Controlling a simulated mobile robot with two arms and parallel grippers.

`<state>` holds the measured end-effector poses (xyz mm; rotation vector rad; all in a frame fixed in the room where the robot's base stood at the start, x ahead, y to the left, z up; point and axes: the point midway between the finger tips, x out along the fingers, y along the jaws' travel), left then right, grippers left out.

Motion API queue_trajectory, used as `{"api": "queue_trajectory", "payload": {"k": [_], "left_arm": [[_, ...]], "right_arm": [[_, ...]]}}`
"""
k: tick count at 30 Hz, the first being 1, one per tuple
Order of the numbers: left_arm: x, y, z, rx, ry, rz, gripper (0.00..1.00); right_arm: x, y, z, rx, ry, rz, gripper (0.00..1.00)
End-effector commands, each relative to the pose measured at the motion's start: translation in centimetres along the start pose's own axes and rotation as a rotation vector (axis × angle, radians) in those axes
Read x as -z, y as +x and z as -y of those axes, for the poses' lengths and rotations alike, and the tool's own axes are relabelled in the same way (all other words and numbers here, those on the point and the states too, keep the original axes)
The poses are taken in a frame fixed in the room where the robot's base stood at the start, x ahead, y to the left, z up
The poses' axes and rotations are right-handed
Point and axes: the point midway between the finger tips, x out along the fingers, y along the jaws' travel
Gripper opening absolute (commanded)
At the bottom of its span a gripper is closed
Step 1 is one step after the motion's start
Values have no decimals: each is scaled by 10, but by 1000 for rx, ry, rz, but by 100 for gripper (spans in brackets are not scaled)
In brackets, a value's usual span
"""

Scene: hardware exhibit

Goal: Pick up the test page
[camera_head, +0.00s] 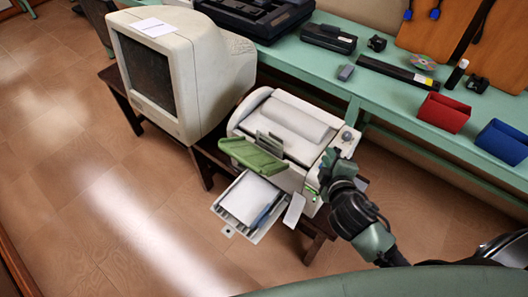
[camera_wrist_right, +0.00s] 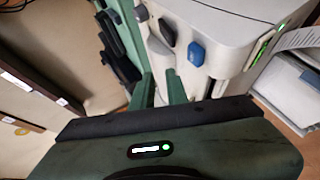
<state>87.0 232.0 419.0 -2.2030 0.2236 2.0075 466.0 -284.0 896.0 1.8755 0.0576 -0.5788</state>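A sheet of white paper (camera_head: 245,199) lies in the pulled-out tray (camera_head: 227,231) of the white printer (camera_head: 297,125). Another white sheet (camera_head: 153,27) lies on top of the old monitor. I cannot tell which is the test page. My right gripper (camera_head: 326,172) is at the printer's right side, away from both sheets. In the right wrist view its two green fingers (camera_wrist_right: 160,88) stand a little apart, with nothing seen between them, near the printer's side (camera_wrist_right: 232,32) and its blue button (camera_wrist_right: 196,53). My left gripper is out of view.
The beige monitor (camera_head: 205,75) stands left of the printer. A green flap (camera_head: 252,156) sticks out above the tray. Behind runs a green bench (camera_head: 335,67) with a red bin (camera_head: 443,112), a blue bin (camera_head: 503,142) and small hardware. The wooden floor at left is clear.

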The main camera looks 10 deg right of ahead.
Motion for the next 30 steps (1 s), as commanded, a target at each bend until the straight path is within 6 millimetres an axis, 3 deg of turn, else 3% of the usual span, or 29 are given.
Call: {"api": "queue_trajectory", "payload": {"k": [3,7,9,11,16,22,30], "left_arm": [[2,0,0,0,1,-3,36],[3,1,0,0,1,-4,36],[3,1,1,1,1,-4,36],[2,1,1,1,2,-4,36],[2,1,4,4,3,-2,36],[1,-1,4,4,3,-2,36],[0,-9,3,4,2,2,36]], "right_arm": [[27,16,-37,-172,-297,-134,15],[71,24,-63,-392,-769,-323,15],[92,25,-60,-503,-1080,-437,15],[101,27,-49,-574,-1340,-527,15],[88,38,-8,-651,-1885,-721,15],[74,48,11,-652,-2099,-805,15],[106,77,25,-653,-2096,-807,15]]}}
